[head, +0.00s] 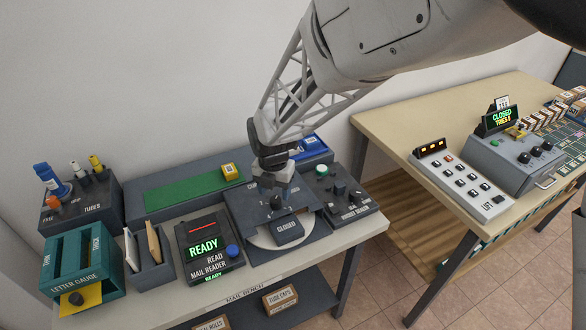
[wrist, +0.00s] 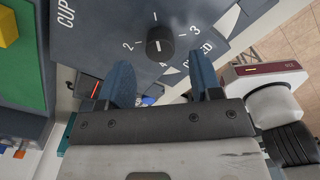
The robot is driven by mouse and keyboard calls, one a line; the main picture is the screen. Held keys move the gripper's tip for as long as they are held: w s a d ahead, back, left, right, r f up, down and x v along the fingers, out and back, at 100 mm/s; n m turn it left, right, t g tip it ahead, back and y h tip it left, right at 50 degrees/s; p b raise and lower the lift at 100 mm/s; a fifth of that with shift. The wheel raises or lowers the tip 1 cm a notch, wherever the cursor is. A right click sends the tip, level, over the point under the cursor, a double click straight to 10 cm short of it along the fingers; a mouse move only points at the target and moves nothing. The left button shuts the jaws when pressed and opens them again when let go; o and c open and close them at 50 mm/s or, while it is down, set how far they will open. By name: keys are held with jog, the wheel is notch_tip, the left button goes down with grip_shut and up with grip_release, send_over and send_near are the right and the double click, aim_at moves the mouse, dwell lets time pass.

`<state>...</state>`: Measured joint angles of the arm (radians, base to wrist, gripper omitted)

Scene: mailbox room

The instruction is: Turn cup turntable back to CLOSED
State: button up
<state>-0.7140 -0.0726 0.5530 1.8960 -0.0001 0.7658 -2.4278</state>
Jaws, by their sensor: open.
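The cup turntable unit (head: 238,210) is a dark grey box on the near bench, with a pale round disc (head: 262,238) showing at its front. A dark plate (head: 289,229) marked CLOSED sits over the disc. The unit's black dial knob (head: 276,203) also shows in the wrist view (wrist: 160,42), ringed by numbers and partly hidden CLOSED lettering. Which mark the knob points at is unclear. My gripper (head: 274,185) is above the knob. In the wrist view my gripper's (wrist: 160,72) two blue fingers are apart, with the knob seen between and beyond their tips. Contact is not visible.
A mail reader (head: 207,247) showing READY stands left of the unit. A panel with a green button (head: 340,192) stands close on the right. A green-topped box (head: 190,193) with a yellow block lies behind. A second table (head: 400,113) with control boxes is at right.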

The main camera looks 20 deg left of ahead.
aim_at(278, 199)
jog(key=shift+r, duration=2)
jog(key=shift+d, duration=0.1)
jog(key=shift+d+r, duration=0.2)
jog(key=s+d+r+m, duration=0.1)
jog(key=d+r+m, duration=0.3)
jog(key=d+m, duration=0.3)
jog(key=s+d+r+m+t, duration=0.1)
jog(key=d+r+m, duration=0.3)
jog(key=d, duration=0.5)
jog(key=s+d+r+m, duration=0.1)
jog(key=d+r+m, duration=0.3)
jog(key=d+m, duration=0.3)
jog(key=s+d+r+m+t, duration=0.1)
jog(key=s+d+r+m, duration=0.2)
jog(key=s+d+m, duration=1.3)
jog(key=shift+d+m+t, duration=0.3)
jog(key=shift+d+m, duration=0.8)
jog(key=shift+d, duration=0.35)
